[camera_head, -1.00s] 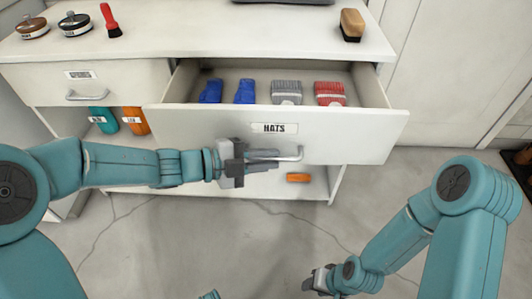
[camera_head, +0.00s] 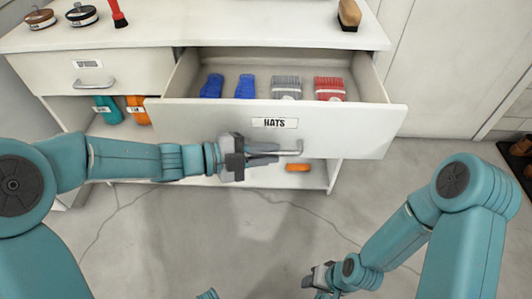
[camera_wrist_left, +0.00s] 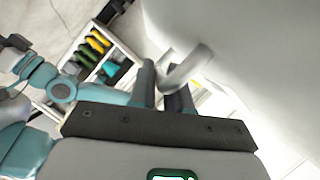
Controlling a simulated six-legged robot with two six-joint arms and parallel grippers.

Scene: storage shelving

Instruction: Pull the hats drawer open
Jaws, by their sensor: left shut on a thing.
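The hats drawer (camera_head: 330,139) is pulled well out of the white cabinet, its front labelled HATS (camera_head: 274,123). Inside lie folded blue, grey and red knit items. My left gripper (camera_head: 262,155) is shut on the drawer's metal handle (camera_head: 291,152), at the handle's left part. In the left wrist view the handle (camera_wrist_left: 188,66) passes between the fingers of my left gripper (camera_wrist_left: 165,85). My right gripper (camera_head: 318,277) hangs low over the floor at the bottom, away from the drawer; its jaw opening is too small to tell.
A closed drawer (camera_head: 105,75) with its own handle is at the left. A brush (camera_head: 349,14), tins and a red brush stand on the cabinet top (camera_head: 230,25). An orange item (camera_head: 298,167) lies on the lower shelf. The floor in front is clear.

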